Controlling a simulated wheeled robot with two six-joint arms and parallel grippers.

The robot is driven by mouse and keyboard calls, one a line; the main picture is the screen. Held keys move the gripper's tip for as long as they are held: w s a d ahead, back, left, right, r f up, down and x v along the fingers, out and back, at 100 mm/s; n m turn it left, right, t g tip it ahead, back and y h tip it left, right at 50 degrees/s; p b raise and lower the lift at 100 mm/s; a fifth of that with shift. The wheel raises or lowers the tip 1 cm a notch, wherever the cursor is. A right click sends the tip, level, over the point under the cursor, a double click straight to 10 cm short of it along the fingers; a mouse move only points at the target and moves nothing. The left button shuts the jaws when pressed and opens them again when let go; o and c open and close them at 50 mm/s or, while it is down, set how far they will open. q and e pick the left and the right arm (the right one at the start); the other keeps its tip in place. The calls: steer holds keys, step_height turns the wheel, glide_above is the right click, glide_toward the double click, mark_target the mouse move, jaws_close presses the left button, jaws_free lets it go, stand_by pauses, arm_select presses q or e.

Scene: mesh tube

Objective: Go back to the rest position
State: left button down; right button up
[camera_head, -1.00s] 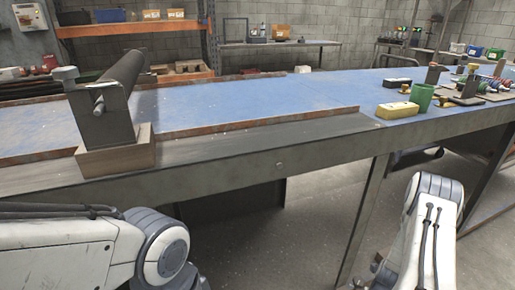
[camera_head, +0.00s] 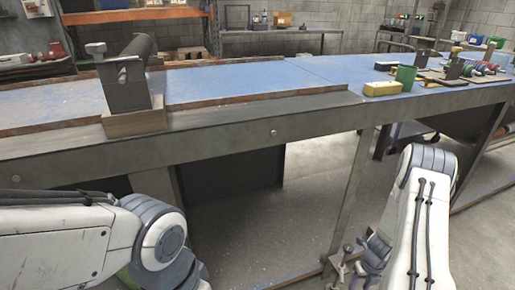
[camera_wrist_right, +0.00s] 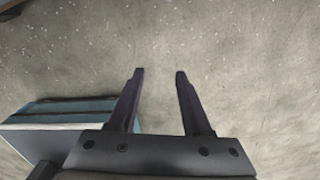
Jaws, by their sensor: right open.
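My right gripper (camera_wrist_right: 160,75) is open in the right wrist view, with its two dark fingers apart and nothing between them. Bare concrete floor (camera_wrist_right: 240,55) lies beyond the fingertips. In the head view my right arm hangs at the right, in front of the workbench (camera_head: 230,138), and the right gripper (camera_head: 342,266) shows small beside it, low over the floor. My left arm crosses the lower left of the head view, and its gripper is not in view.
On the bench stand a metal bracket on a wooden block (camera_head: 135,121) with a dark tube (camera_head: 141,46), a yellow block (camera_head: 382,88), a green cup (camera_head: 405,77) and several small parts at the right. Floor is open between bench and arms.

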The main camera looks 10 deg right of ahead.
steer(key=w+a+r+n, duration=0.7)
steer(key=a+r+n, duration=0.3)
steer(key=a+r, duration=0.1)
steer(key=s+a+r+n+y, duration=0.1)
steer(key=s+a+r+n, duration=0.1)
steer(key=a+r+n, duration=0.7)
steer(key=s+a+r+n+y, duration=0.1)
steer(key=s+a+r+n, duration=0.1)
steer(key=a+r+n, duration=0.65)
steer(key=s+a+r+n+h, duration=0.1)
steer(key=s+a+r+n, duration=0.3)
steer(key=s+n, duration=0.5)
steer(key=s+a+r+n, duration=0.4)
steer(key=s+n, duration=0.5)
step_height(320, 180, up, 28)
steer(key=p, duration=2.9)
steer(key=shift+a+r+p, duration=0.2)
steer(key=shift+p, duration=0.15)
steer(key=shift+w, duration=0.1)
